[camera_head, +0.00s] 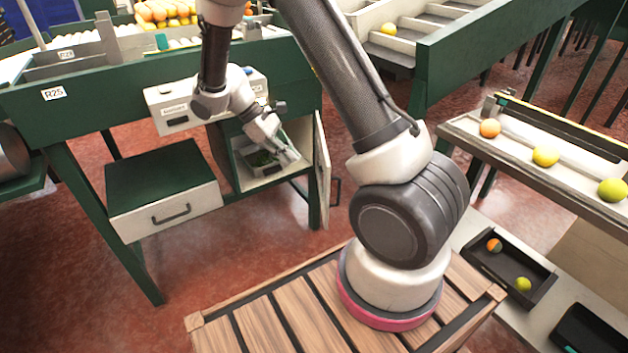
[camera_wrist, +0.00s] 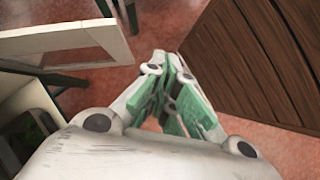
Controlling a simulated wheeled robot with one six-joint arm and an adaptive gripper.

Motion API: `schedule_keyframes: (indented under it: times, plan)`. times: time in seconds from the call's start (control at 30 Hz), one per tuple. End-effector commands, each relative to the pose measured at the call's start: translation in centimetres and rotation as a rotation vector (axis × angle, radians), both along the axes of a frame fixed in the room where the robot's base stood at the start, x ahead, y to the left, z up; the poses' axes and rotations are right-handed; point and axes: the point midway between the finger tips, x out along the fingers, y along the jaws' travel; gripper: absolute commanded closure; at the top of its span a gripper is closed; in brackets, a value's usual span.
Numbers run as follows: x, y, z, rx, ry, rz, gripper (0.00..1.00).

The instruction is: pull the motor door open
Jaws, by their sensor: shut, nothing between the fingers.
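The motor door (camera_head: 322,170) is a pale panel hinged at the right side of the cabinet compartment (camera_head: 240,165). It stands swung outward, and the compartment front is open. A dark handle (camera_head: 336,191) shows on its outer side. My gripper (camera_head: 290,154) is shut and empty in front of the opening, left of the door. In the wrist view the green-padded fingers (camera_wrist: 172,68) are together, pointing at the floor area between the door (camera_wrist: 62,42) and a wooden surface. The door appears apart from the fingers there. Dark green contents (camera_head: 264,158) show inside the compartment, partly hidden by my gripper.
A white control box (camera_head: 168,122) hangs above the compartment. A drawer unit with a handle (camera_head: 170,213) stands to the left. A wooden slatted surface (camera_wrist: 255,60) lies right of the fingers in the wrist view. Red floor (camera_head: 240,255) is clear in front of the cabinet.

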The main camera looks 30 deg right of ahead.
Motion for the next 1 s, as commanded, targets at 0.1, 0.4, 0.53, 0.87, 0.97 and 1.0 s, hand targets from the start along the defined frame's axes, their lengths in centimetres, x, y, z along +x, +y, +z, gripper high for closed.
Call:
schedule_keyframes:
  times: [0.1,0.4,0.53,0.87,0.97,1.0]
  plan:
    - [2.6,0.4,-4.5,-0.044,0.086,0.132,1.00]
    - [6.9,0.1,-7.7,-0.089,0.172,0.341,1.00]
    - [6.3,-1.0,-8.7,-0.089,0.174,0.339,1.00]
    - [4.1,-5.4,-13.6,-0.089,0.175,0.338,1.00]
    - [3.5,-6.7,-14.5,-0.088,0.173,0.336,1.00]
    - [3.2,-7.3,-14.4,-0.088,0.171,0.337,1.00]
